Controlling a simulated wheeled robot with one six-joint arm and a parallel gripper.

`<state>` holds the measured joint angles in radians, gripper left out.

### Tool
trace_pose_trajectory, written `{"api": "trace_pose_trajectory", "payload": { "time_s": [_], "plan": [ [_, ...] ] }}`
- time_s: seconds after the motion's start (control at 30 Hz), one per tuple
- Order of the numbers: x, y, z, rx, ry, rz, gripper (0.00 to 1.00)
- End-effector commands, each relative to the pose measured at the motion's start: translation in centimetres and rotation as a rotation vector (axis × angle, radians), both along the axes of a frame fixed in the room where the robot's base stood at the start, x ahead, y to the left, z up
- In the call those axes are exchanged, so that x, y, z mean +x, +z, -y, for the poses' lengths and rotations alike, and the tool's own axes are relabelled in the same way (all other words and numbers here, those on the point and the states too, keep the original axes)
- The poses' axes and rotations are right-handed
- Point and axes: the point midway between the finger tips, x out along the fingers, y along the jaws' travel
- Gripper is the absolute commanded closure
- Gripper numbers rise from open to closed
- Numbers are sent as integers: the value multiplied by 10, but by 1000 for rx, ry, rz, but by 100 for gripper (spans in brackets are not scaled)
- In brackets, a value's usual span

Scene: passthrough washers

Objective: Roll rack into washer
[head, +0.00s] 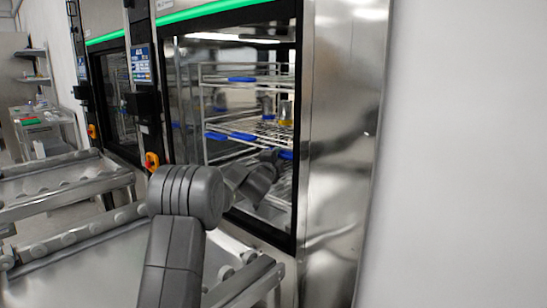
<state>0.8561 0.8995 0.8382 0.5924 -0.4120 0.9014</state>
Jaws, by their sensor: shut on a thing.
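The rack (215,136) is a wire-frame, multi-level rack with blue clips. It stands inside the near washer (341,140), behind the dark-framed front opening, and carries some glassware. My grey arm reaches from the bottom across the loading trolley to the rack's near side. My gripper (268,157) is at the rack's lower level, beside a blue clip, and is shut on the rack. The fingertips are small and partly hidden by my wrist, so the exact grip point is unclear.
A loading trolley (100,262) with rollers and metal rails stands before the near washer. Another roller trolley (60,183) stands by the far washer (118,100). A cart (48,128) with items is at the far left. A smooth pale surface (460,150) fills the right side.

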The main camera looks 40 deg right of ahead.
Motion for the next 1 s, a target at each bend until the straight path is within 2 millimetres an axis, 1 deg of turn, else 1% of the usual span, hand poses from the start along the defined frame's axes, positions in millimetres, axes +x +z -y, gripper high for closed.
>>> {"api": "trace_pose_trajectory", "payload": {
  "time_s": [0.03,0.37,0.4,0.47,0.5,0.83,1.0],
  "plan": [
    [-1,6,2,-8,-1,4,100],
    [-1,8,3,-12,-2,5,100],
    [-1,8,3,-13,-2,5,80],
    [-1,9,3,-13,-3,5,68],
    [-2,8,3,-13,-3,6,64],
    [-2,5,3,-8,-3,4,64],
    [-6,1,-6,-5,-2,3,64]
  ]
}}
